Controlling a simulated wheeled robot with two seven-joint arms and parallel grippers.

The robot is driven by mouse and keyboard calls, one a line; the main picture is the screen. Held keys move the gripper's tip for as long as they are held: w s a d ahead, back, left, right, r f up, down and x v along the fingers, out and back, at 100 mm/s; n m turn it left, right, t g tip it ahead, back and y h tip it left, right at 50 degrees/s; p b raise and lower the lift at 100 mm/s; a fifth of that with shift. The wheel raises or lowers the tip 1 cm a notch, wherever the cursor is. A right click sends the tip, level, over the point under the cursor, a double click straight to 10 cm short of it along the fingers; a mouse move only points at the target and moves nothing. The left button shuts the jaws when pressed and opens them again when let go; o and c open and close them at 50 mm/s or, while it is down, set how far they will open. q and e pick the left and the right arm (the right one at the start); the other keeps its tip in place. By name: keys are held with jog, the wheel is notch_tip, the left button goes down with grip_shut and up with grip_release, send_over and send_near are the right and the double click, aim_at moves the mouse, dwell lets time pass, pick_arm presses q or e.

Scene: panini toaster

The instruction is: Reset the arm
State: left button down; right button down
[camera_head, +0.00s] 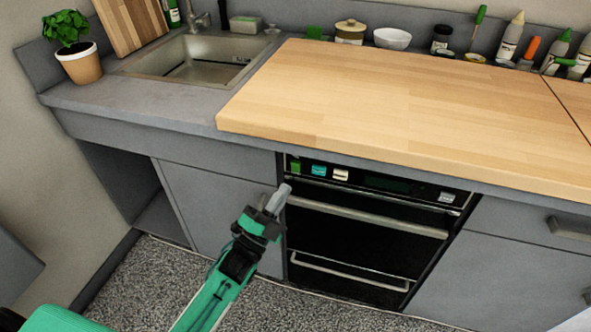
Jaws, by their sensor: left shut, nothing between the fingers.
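My left gripper (279,198) shows in the head view on the end of my green arm, which comes up from the lower left. Its pale fingers are together with nothing between them. It is in front of the cabinet and the left edge of the oven (372,230), below the counter edge. I cannot tell from this view how far it is from the oven front. My right gripper is not in view.
The wooden worktop (400,100) is bare in the middle. Bottles, a white bowl (392,38) and a lidded pot (350,31) line its back. A sink (195,58) and potted plant (78,62) are at the left. The oven handle (368,217) sticks out. Speckled floor lies below.

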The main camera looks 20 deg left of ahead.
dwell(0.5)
